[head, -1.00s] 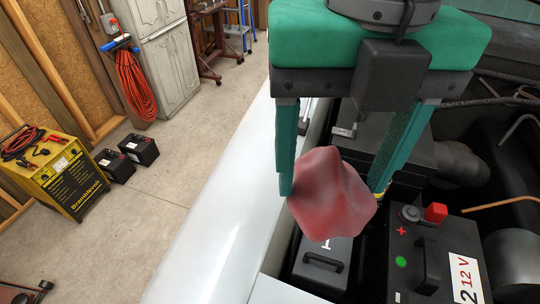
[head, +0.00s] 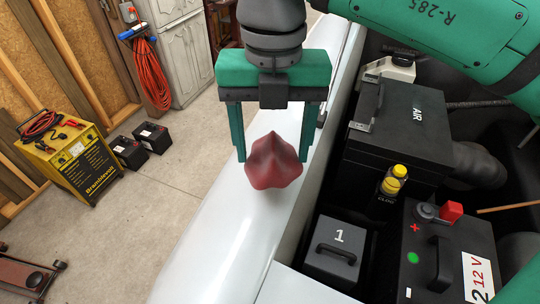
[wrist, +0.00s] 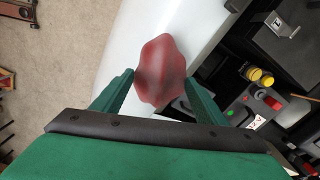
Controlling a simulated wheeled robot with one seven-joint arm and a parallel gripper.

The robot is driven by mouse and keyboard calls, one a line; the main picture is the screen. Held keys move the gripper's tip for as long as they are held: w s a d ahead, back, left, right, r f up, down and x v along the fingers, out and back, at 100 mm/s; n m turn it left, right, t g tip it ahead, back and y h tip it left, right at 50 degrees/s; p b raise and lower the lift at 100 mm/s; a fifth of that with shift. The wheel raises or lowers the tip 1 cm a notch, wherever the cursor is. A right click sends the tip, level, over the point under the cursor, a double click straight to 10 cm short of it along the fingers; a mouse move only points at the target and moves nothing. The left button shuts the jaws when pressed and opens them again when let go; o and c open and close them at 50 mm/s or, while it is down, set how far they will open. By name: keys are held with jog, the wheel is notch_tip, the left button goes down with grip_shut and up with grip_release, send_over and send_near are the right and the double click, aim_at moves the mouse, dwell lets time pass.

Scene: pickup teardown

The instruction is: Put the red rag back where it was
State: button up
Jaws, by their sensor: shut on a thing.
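The red rag (head: 274,165) is a crumpled, dark red lump between the fingers of my gripper (head: 271,157). My gripper is shut on it. In the head view the rag hangs over the white fender (head: 215,240) of the pickup; I cannot tell whether its lower end touches the fender. In the wrist view the rag (wrist: 160,72) sits between the two green fingertips, with the white fender behind it.
On the floor at left stand a yellow charger (head: 70,165) and two black batteries (head: 140,145).

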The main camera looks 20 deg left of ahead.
aim_at(269, 138)
jog(key=shift+w+a+f, duration=0.2)
jog(key=shift+a+f, duration=0.1)
jog(key=shift+f, duration=0.15)
jog(key=shift+w+f, duration=0.1)
jog(key=shift+f, duration=1.5)
jog(key=shift+f, duration=0.2)
jog(key=o, duration=1.2)
jog(key=shift+c, duration=0.2)
jog(key=shift+r, duration=4)
jog(key=shift+a, duration=0.1)
